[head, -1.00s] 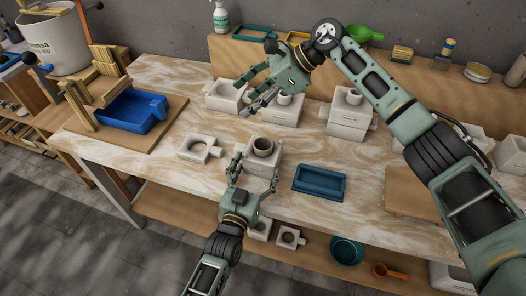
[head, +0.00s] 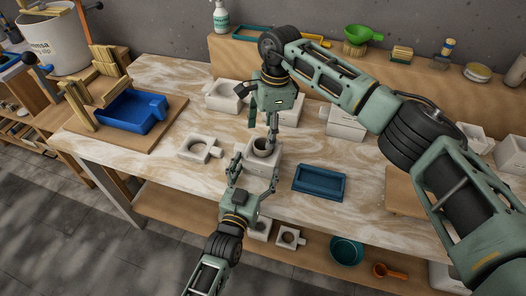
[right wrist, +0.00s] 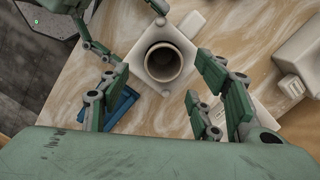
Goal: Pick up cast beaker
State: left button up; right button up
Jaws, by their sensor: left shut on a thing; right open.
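The cast beaker (head: 263,147) is a grey-brown round cup, standing upright in a white plaster mould block (head: 262,165) on the table. In the right wrist view I look down into the open beaker (right wrist: 163,62), with the block (right wrist: 186,49) around it. My left gripper (head: 254,174) is shut on the block from the front, a finger at either side. My right gripper (head: 248,128) is open and points down above the beaker. In the right wrist view its fingers lie on either side of the beaker, apart from it; their height above the rim is hard to tell.
A loose mould half (head: 199,148) lies left of the block, and a dark blue tray (head: 319,182) lies right. More white moulds (head: 226,96) stand behind, close to my right gripper. A blue basin (head: 131,112) sits on a board at the left. The front left table is clear.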

aim_at(264, 145)
jog(key=f, duration=0.5)
jog(key=shift+a, duration=0.25)
jog(key=c, duration=1.2)
pick_arm(q)
jog(key=o, duration=2)
jog(key=shift+o, duration=0.2)
pick_arm(e)
notch_tip(264, 145, up, 10)
jog(key=shift+r, duration=0.1)
jog(key=shift+c, duration=0.2)
